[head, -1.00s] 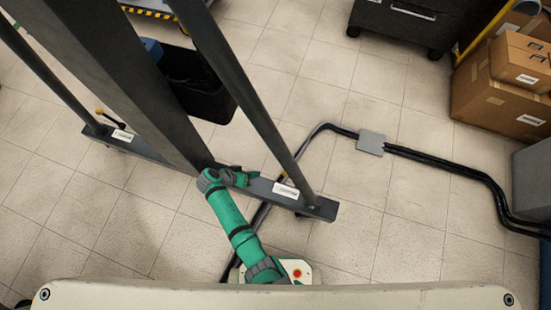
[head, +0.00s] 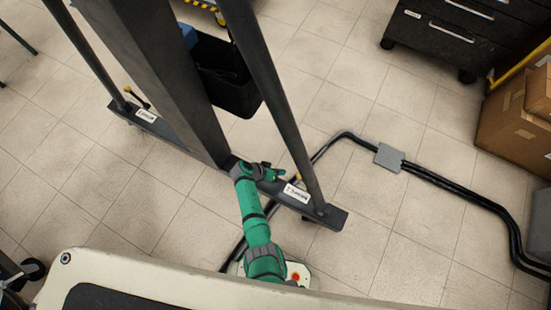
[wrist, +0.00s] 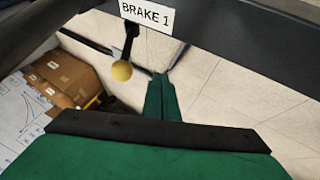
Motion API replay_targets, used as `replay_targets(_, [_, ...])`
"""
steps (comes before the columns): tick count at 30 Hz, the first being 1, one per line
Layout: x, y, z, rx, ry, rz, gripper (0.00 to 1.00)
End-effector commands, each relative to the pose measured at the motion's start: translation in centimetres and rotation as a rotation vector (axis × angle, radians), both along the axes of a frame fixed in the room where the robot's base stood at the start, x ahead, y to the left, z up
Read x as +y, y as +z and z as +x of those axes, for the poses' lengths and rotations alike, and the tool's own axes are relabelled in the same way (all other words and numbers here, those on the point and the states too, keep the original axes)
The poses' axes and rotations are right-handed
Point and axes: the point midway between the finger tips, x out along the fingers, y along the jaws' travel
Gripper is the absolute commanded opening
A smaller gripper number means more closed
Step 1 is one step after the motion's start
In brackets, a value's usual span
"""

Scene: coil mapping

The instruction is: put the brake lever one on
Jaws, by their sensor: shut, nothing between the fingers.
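The brake lever one (wrist: 122,62) shows in the wrist view as a short black arm with a yellow ball knob, below a white label (wrist: 146,14) reading BRAKE 1 on a dark beam (wrist: 240,35). My gripper (wrist: 160,77) is shut and empty, its green fingertips just right of the knob and apart from it in the picture. In the head view my gripper (head: 274,172) is close to the frame's base beam, near the right-hand label (head: 296,194). A bit of yellow beside that label is mostly hidden by the slanted post.
Another yellow-knobbed lever (head: 135,95) stands at the beam's left end. Slanted posts (head: 270,90) and a thick column (head: 170,80) rise from the beam. Black cables (head: 470,200) cross the floor at right. Boxes (head: 515,125) and a drawer cabinet (head: 465,35) stand beyond.

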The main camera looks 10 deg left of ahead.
Motion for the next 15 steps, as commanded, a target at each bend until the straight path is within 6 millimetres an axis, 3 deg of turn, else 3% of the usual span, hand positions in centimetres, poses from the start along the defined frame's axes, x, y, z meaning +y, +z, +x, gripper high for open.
replay_targets(2, [-0.5, -0.6, 0.3, 0.001, -0.001, -0.001, 0.00])
replay_targets(15, [-4.1, 0.2, -0.3, 0.000, 0.000, 0.001, 0.00])
